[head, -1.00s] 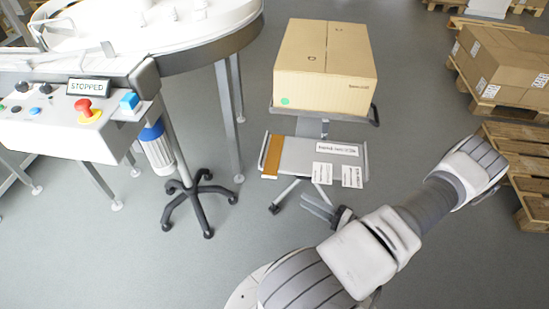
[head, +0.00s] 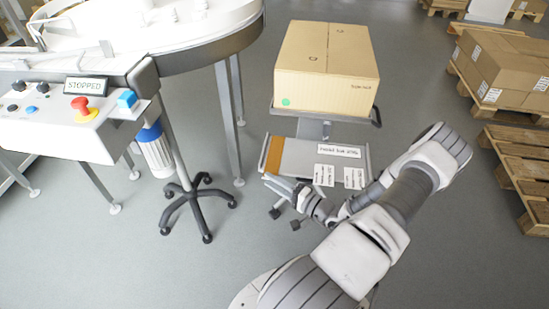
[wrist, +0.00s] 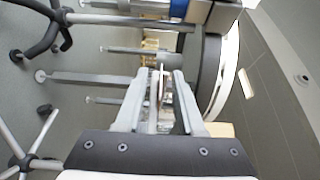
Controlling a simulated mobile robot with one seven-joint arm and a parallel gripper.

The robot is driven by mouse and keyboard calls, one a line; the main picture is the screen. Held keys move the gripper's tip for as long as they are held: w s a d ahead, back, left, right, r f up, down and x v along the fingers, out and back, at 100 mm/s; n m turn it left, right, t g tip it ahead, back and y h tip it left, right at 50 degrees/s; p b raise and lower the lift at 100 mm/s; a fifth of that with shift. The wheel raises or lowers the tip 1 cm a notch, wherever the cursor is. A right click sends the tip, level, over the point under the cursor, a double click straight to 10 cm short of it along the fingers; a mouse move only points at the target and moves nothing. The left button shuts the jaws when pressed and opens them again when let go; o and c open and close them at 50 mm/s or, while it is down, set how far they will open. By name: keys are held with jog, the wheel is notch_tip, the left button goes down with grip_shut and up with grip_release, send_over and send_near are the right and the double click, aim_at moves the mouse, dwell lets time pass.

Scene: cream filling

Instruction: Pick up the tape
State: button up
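No clear roll of tape stands out. An orange-brown strip (head: 273,155), which may be the tape, lies across the left end of the grey cart shelf (head: 295,160) in the head view. My gripper (head: 272,182) is at the front left edge of that shelf, close below the strip. In the wrist view the two fingers of my gripper (wrist: 160,85) stand apart with a gap between them. A thin pale edge shows in that gap, and I cannot tell what it is. Whether the fingers touch the shelf cannot be told.
A cardboard box (head: 326,92) stands on the cart's upper shelf. White labels (head: 324,175) lie on the lower shelf. A machine with a control panel (head: 70,125) and a wheeled stand (head: 195,195) are at left. Pallets with boxes (head: 500,70) are at right. Floor between is clear.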

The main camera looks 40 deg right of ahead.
jog(key=x, duration=0.3)
jog(key=shift+w+r, duration=0.1)
jog(key=shift+w, duration=0.1)
grip_shut()
